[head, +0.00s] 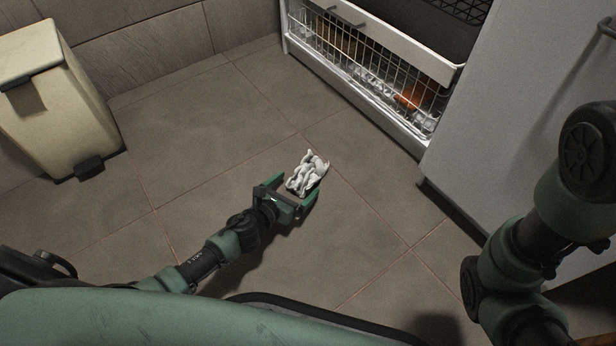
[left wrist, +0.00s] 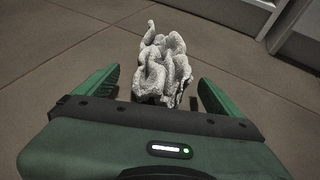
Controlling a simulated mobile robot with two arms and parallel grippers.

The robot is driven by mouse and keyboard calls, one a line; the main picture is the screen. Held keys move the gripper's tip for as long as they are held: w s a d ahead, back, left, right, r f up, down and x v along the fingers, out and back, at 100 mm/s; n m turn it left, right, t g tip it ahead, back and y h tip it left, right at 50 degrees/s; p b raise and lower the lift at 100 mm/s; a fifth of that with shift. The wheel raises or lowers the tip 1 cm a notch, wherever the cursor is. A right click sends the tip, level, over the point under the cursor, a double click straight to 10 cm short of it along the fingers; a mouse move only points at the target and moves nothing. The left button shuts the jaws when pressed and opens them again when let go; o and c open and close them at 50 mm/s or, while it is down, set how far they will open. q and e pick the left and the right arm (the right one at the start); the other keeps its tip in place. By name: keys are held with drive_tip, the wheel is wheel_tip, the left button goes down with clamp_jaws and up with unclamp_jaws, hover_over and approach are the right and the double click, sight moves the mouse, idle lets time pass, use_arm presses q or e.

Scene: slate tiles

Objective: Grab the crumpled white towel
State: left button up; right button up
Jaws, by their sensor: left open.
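The crumpled white towel (head: 307,173) lies in a small bunched heap on the tiled floor, near the middle of the head view. It also shows in the left wrist view (left wrist: 164,66), just ahead of and partly between the green fingers. My left gripper (head: 294,187) is open, with one finger on each side of the towel's near end; it also shows open in the left wrist view (left wrist: 157,88). The lowest part of the towel is hidden behind the gripper body. My right arm shows at the right of the head view, but its gripper is out of view.
A cream pedal bin (head: 55,100) stands at the left by the tiled wall. The floor (head: 215,120) around the towel is clear.

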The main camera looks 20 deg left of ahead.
sight(308, 173)
use_arm(q)
drive_tip(key=b+x, duration=0.2)
drive_tip(key=x, duration=0.2)
drive_tip(key=shift+d+b, duration=0.1)
drive_tip(key=shift+b, duration=0.2)
drive_tip(key=shift+w+d+f, duration=0.1)
drive_tip(key=shift+w+f, duration=0.05)
drive_tip(key=shift+w, duration=0.35)
drive_tip(key=c, duration=1.4)
